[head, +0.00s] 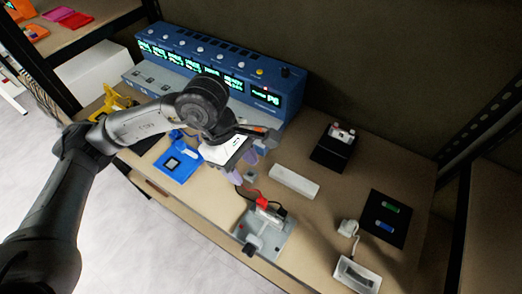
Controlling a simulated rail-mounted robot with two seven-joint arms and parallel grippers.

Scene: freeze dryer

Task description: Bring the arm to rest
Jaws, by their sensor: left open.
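My left arm (120,125) comes in from the left edge and reaches over the wooden bench (330,215). Its white and dark wrist bends down in front of the blue freeze dryer (215,65). My left gripper (246,166) has purple fingertips, points down and is open above the middle of the bench. I see nothing held between its fingers. The wrist hides part of the freeze dryer's front and the bench beneath. My right gripper does not show.
A blue device (179,162) lies left of the gripper. A grey fixture (264,235) with red and black clips stands below it. To the right are a white block (295,182), a black box (334,150), a black mat (387,218) and a white tray (358,274).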

